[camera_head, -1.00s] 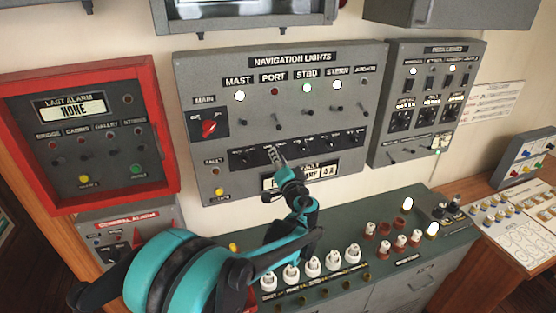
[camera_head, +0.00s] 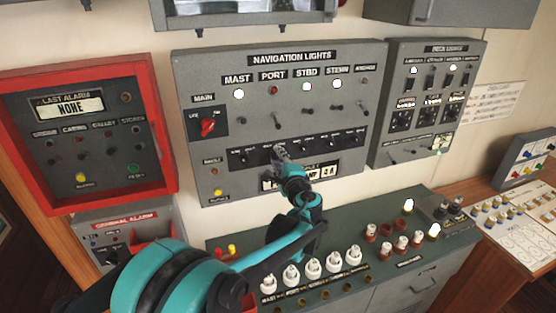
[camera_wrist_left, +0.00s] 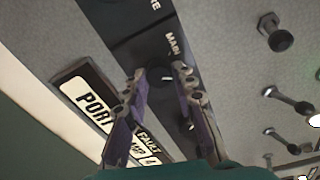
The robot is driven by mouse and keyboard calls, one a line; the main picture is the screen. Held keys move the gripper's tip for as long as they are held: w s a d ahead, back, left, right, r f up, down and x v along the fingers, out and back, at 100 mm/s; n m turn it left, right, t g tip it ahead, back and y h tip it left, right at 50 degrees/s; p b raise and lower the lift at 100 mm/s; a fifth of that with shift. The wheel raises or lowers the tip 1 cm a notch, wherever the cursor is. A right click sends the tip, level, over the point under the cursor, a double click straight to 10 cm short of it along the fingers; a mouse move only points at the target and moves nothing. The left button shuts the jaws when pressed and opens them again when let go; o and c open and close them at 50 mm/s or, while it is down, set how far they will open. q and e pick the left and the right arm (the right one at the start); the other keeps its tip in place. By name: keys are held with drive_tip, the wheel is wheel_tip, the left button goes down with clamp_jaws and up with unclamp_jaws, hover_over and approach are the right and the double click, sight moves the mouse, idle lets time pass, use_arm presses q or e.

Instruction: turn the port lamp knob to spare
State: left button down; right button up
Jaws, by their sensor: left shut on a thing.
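The navigation lights panel (camera_head: 345,95) is on the wall in the middle of the head view. A black strip across its lower part carries a row of small dark knobs. My left gripper (camera_head: 281,152) is at this strip, below the PORT column, and hides the port lamp knob there. In the left wrist view the dark round knob (camera_wrist_left: 160,77) sits between the two fingers of the left gripper (camera_wrist_left: 159,82), which is shut on it. The knob's pointer setting cannot be read. The PORT light (camera_head: 273,90) is red, while MAST, STBD and STERN glow white.
Other knobs (camera_head: 332,143) stand close by on the same strip, with toggle switches (camera_head: 307,111) above. A fault display (camera_head: 300,176) is just below my gripper. A green console (camera_head: 400,258) with white lamp bulbs juts out under the panel. A red-framed alarm panel (camera_head: 85,130) is at left.

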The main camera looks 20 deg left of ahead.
use_arm(q)
drive_tip(key=shift+m, duration=1)
drive_tip(key=c, duration=1.2)
unclamp_jaws()
drive_tip(key=v, duration=1.2)
drive_tip(key=shift+d, duration=0.1)
drive_tip(key=shift+w, duration=0.1)
